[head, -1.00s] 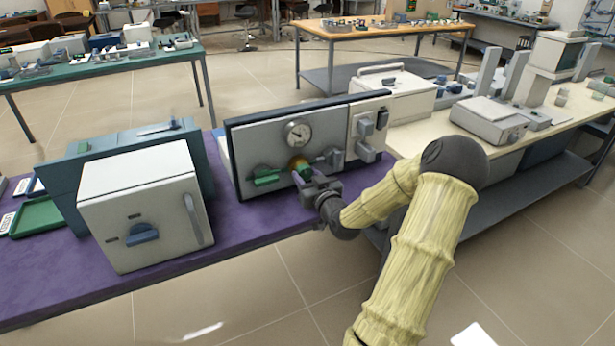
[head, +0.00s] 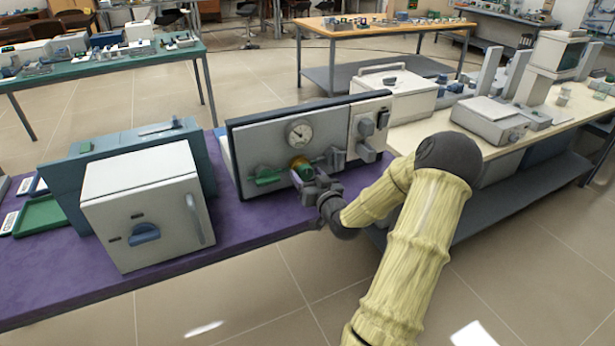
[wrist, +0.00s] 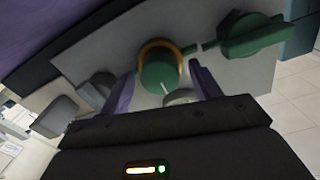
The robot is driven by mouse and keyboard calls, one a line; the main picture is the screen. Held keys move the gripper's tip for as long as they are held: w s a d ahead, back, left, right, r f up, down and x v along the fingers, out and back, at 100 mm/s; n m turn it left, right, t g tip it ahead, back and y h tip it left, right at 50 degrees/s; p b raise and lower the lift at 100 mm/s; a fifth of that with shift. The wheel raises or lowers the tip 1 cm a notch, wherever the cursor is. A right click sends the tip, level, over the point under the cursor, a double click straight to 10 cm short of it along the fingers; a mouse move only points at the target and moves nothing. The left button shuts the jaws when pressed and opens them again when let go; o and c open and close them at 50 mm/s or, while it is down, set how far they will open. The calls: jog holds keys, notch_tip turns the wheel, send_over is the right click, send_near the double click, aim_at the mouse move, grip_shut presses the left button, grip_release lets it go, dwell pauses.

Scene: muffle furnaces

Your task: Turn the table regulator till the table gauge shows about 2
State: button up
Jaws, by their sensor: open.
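The table regulator is a round green knob with an orange-yellow collar (head: 302,163), low on the pale upright panel. In the wrist view its green face (wrist: 159,77) with a light mark lies between my fingers. The round white table gauge (head: 299,132) sits just above it in the head view; its dark needle is too small to read surely. In the wrist view a pale round part, partly hidden behind the gripper body, is probably that gauge. My gripper (head: 309,182) is open in front of the knob, one purple finger to each side. I cannot tell whether they touch it.
A green lever handle (head: 268,177) is on the panel left of the knob, with grey fittings (head: 367,153) to the right. A white furnace (head: 147,208) stands left on the purple tabletop (head: 60,285). A cream bench (head: 408,140) adjoins at right.

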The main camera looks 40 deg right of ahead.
jog(key=shift+s, duration=0.1)
jog(key=p+v, duration=1.1)
jog(key=v, duration=0.6)
jog(key=shift+p, duration=0.4)
jog(key=shift+s+d+f, duration=0.1)
dwell(1.3)
